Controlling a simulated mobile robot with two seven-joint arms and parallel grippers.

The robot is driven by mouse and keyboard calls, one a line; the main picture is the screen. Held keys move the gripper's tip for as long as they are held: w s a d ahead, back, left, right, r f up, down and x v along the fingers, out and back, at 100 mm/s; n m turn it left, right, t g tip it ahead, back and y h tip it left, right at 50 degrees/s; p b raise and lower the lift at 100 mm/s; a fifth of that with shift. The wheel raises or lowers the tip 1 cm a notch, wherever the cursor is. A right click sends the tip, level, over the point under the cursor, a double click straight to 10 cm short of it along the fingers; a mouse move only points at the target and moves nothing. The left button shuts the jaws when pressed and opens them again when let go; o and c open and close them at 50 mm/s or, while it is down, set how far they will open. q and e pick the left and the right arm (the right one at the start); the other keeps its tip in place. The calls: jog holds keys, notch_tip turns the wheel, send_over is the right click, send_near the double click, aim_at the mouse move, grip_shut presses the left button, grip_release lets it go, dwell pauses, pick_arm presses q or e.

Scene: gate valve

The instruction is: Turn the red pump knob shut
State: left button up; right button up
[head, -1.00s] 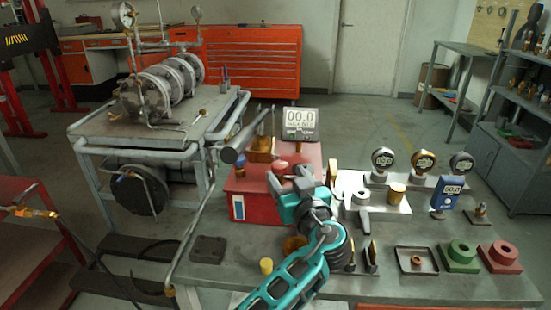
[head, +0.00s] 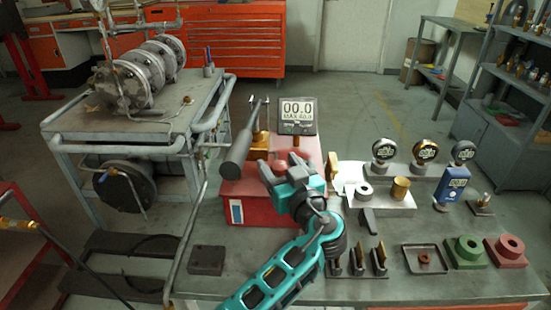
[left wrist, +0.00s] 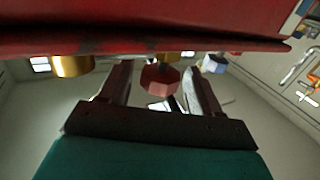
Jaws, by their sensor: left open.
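The red pump (head: 258,207) is a red box on the grey bench, in the middle of the head view. Its red knob (head: 282,165) shows as a small rounded shape just beyond my left gripper (head: 274,172). In the left wrist view the knob (left wrist: 159,80) is faceted and sits between the two dark fingers of my left gripper (left wrist: 155,82), which are spread, with visible gaps on both sides. Part of the pump's red body (left wrist: 150,25) fills the top of that view. My left gripper is open and holds nothing. My right gripper is not in view.
A digital display (head: 298,116) reading 00.0 stands behind the pump. A dark lever (head: 238,150) rises at the pump's left. Gauges (head: 385,150), a tray (head: 405,262), and green (head: 466,252) and red (head: 505,250) blocks occupy the bench's right side. A dark block (head: 206,260) lies left.

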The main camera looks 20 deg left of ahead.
pick_arm(q)
jog(key=shift+w+a, duration=0.1)
jog(key=shift+c, duration=0.5)
jog(key=c, duration=0.9)
jog(key=shift+o, duration=0.2)
